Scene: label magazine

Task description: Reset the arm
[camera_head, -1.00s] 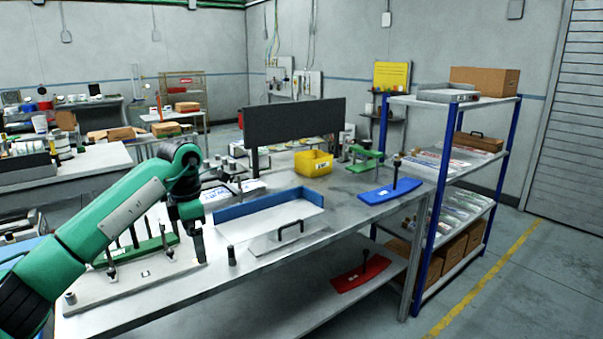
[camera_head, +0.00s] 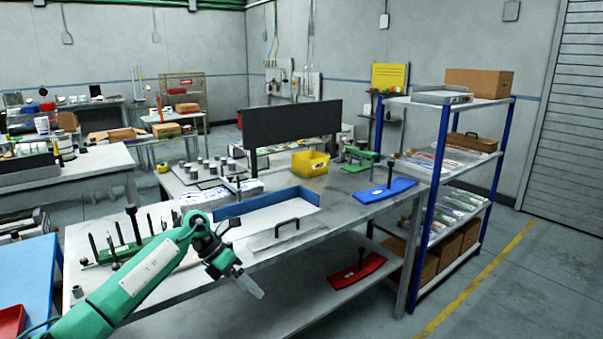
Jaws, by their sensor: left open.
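My green left arm (camera_head: 150,280) comes in from the lower left of the head view. Its gripper (camera_head: 250,286) hangs past the front edge of the metal workbench (camera_head: 190,262), in front of the lower shelf. The gripper is open, with nothing seen between its fingers. My right gripper is out of view.
The bench holds a green tool rack (camera_head: 130,248), a blue-walled tray (camera_head: 270,212), a flat plate with a handle (camera_head: 285,236), a yellow bin (camera_head: 310,163) and a blue plate (camera_head: 384,191). A red plate (camera_head: 358,271) lies on the lower shelf. A shelf unit (camera_head: 425,225) stands right.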

